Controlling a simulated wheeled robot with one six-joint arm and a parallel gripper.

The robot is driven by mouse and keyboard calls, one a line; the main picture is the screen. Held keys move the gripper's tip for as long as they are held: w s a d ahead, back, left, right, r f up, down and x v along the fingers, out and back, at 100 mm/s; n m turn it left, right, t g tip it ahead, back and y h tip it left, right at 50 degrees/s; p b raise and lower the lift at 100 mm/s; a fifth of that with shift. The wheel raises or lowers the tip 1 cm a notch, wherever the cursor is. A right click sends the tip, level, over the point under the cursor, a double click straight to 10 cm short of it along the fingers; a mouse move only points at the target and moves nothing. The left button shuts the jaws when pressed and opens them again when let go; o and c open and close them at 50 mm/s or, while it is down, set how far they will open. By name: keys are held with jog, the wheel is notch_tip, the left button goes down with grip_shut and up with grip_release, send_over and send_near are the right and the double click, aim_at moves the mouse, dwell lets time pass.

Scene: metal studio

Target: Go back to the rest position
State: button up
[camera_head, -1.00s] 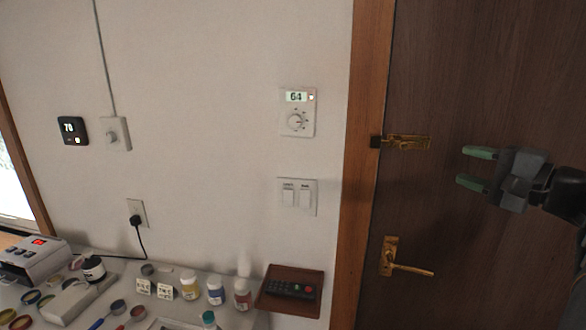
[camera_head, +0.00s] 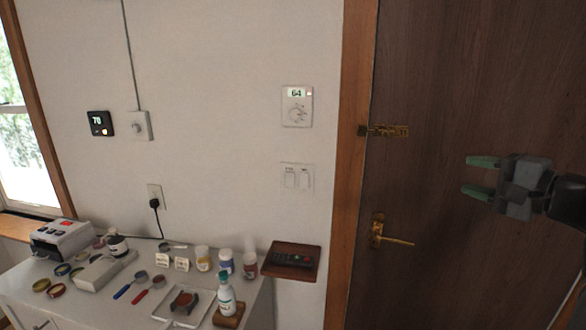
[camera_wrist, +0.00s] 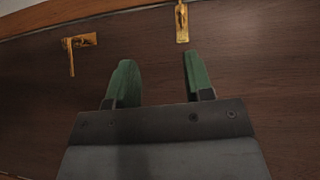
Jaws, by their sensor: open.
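My gripper (camera_head: 480,176) is at the right of the head view, in front of the brown door (camera_head: 470,90). Its two green fingers are apart with nothing between them. In the wrist view the open gripper (camera_wrist: 158,82) points toward the door, with bare door surface behind the fingers. The brass latch (camera_head: 388,131) and the brass door handle (camera_head: 380,232) are to the left of the gripper, apart from it. In the wrist view the latch (camera_wrist: 182,22) is beyond the right finger and the handle (camera_wrist: 78,45) is at the upper left.
A white table (camera_head: 20,278) at lower left holds bottles, spoons, a white device (camera_head: 62,238) and a tray. A remote (camera_head: 293,259) lies on a brown wall shelf (camera_head: 290,247). Thermostats (camera_head: 297,107) and switches (camera_head: 297,177) are on the wall. Space around the gripper looks clear.

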jog(key=s+a+f+g+h, duration=0.15)
jog(key=f+g, duration=0.25)
jog(key=f, duration=0.6)
jog(key=s+a+f+g+h, duration=0.1)
jog(key=a+f+g+h, duration=0.15)
jog(key=f, duration=0.65)
jog(key=s+a+f+n+g+h, duration=0.4)
jog(key=s+a+f+n, duration=0.5)
jog(key=a+f+n, duration=0.3)
jog(key=shift+a+g, duration=0.35)
jog(key=shift+a, duration=0.5)
